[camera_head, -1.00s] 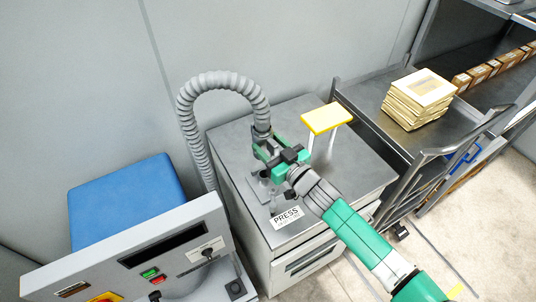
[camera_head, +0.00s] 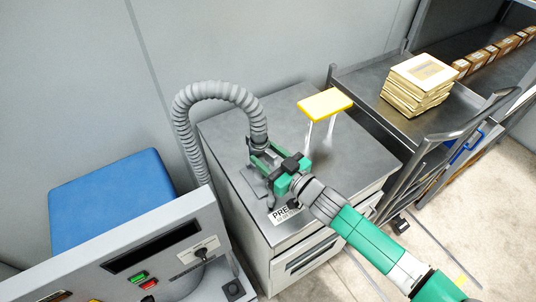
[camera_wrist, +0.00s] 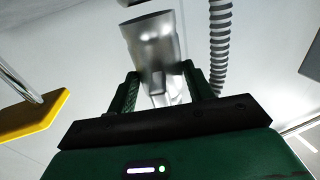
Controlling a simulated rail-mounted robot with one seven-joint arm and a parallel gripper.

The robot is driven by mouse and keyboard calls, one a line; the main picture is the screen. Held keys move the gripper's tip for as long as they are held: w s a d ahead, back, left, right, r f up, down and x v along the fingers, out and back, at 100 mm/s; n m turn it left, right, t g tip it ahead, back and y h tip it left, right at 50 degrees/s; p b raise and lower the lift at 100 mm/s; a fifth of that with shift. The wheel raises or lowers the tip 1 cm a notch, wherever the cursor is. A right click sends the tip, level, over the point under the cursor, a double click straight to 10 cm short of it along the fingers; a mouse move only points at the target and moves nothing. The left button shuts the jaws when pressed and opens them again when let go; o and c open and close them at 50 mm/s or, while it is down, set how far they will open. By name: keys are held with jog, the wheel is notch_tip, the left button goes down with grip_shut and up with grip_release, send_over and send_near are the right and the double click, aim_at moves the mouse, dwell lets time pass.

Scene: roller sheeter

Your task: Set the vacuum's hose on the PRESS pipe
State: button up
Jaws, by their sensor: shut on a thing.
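The grey ribbed hose (camera_head: 224,92) arches up from behind the cabinet and comes down to its dark end (camera_head: 259,143). My gripper (camera_head: 262,160) is shut on this hose end, over the cabinet top. In the wrist view, a blurred silvery cylinder (camera_wrist: 156,50) sits between my fingers, and another stretch of the hose (camera_wrist: 220,40) shows beyond. The PRESS label (camera_head: 284,214) lies on the cabinet's near edge, partly covered by my wrist. A flat grey plate (camera_head: 247,184) shows beside my gripper. The PRESS pipe is not clearly visible; I cannot tell whether the hose end touches it.
A yellow-topped stand (camera_head: 325,104) on pale legs stands on the cabinet (camera_head: 363,161), right of my gripper. A cart (camera_head: 358,82) bears stacked packets (camera_head: 420,80) at right. A control panel (camera_head: 180,245) and blue box (camera_head: 110,205) stand at left.

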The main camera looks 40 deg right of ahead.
jog(key=shift+f, duration=0.25)
dwell(0.9)
jog(key=shift+f+b, duration=0.35)
jog(key=shift+f, duration=0.25)
